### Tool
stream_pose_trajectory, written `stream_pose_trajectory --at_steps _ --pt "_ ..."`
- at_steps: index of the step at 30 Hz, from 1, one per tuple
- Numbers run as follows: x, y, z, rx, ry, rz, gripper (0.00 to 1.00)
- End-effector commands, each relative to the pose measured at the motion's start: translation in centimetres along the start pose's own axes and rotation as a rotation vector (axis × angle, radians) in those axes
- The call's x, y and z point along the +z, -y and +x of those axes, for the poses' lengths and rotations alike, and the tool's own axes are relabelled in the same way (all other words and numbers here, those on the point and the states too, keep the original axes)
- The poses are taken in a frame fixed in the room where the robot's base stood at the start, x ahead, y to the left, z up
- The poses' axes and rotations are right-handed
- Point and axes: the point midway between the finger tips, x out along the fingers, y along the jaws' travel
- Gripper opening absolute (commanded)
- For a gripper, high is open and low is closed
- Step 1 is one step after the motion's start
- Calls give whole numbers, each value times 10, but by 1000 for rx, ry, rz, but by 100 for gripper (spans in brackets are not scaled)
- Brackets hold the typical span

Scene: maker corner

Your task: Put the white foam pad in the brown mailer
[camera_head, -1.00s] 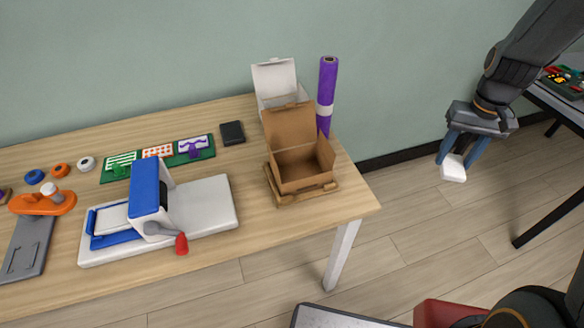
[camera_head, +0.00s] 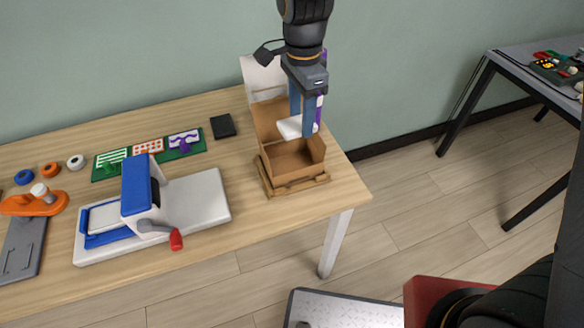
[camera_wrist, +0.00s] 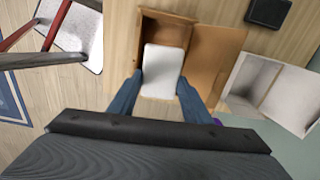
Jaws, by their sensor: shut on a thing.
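The white foam pad (camera_head: 291,127) is held between the blue fingers of my gripper (camera_head: 302,122), which is shut on it. The brown mailer (camera_head: 294,162) is an open cardboard box with its lid up, on a wooden base near the table's right end. In the head view the pad is above the mailer, toward its raised lid. In the wrist view the pad (camera_wrist: 163,67) lies between the fingertips (camera_wrist: 160,85) and covers part of the open mailer (camera_wrist: 166,32). The exact height of the pad over the mailer is hard to tell.
A white open box (camera_head: 262,76) stands behind the mailer, and a purple roll (camera_head: 323,60) is partly hidden behind my gripper. A blue and white press (camera_head: 150,205) with a red-tipped handle stands to the left. A black block (camera_head: 222,126) lies nearby.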

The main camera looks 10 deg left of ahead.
Motion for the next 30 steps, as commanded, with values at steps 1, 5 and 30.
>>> stream_pose_trajectory --at_steps 1,5,30 --pt "6 0 18 5 0 13 24" --pt "11 0 34 4 0 39 24" --pt "13 -1 135 4 0 46 24"
